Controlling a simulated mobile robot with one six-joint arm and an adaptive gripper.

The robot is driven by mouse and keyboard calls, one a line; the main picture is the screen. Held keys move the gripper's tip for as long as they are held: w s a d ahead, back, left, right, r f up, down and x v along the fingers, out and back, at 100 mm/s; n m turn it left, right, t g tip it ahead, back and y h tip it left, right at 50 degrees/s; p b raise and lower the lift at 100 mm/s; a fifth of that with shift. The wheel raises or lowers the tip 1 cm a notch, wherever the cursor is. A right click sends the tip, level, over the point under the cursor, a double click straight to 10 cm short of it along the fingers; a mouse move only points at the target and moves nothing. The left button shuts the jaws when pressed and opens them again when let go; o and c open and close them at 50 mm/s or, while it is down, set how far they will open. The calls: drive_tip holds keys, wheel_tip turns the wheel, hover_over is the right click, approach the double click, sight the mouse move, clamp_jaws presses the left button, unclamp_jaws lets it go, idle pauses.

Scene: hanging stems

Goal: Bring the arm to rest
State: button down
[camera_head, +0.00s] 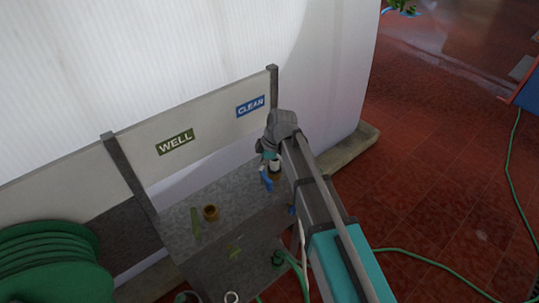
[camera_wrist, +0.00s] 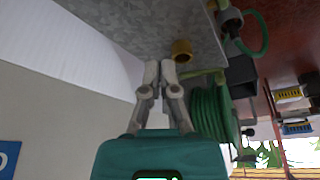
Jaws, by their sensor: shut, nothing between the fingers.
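My arm (camera_head: 322,215) reaches up from the lower right in the head view, its far joint bent beside the grey bench. In the wrist view my gripper (camera_wrist: 159,68) has its two grey fingers together, with nothing between them. In the head view the fingers are too small and partly hidden to make out. A brown ring-shaped pot (camera_head: 211,213) stands on the bench (camera_head: 180,215). It also shows in the wrist view (camera_wrist: 182,50), just beyond the fingertips in the picture; I see no contact.
A board behind the bench carries a green WELL sign (camera_head: 175,141) and a blue CLEAR sign (camera_head: 250,106). A green hose reel (camera_head: 50,262) stands at the lower left. A green hose (camera_head: 430,261) crosses the red tiled floor (camera_head: 440,150), which is mostly open at the right.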

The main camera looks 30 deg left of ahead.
drive_tip(key=w+d+f+m+t, duration=0.15)
drive_tip(key=d+m, duration=0.25)
drive_tip(key=d, duration=0.5)
drive_tip(key=w+d+r+m+h, duration=0.1)
drive_tip(key=w+d+m, duration=0.3)
drive_tip(key=d, duration=0.6)
drive_tip(key=w+d+f+m, duration=0.1)
drive_tip(key=w+d+m, duration=0.1)
drive_tip(key=d+m, duration=0.5)
drive_tip(key=s+d+m, duration=0.1)
drive_tip(key=d+m, duration=0.2)
drive_tip(key=d, duration=0.6)
drive_tip(key=s+d+m+h, duration=0.1)
drive_tip(key=d+m, duration=0.3)
drive_tip(key=d, duration=0.4)
drive_tip(key=s+d+m+h+b, duration=0.1)
drive_tip(key=s+d+m, duration=0.2)
drive_tip(key=d, duration=0.6)
drive_tip(key=shift+d+f+m+t, duration=0.3)
drive_tip(key=shift+f+t, duration=0.1)
drive_tip(key=shift+t, duration=0.05)
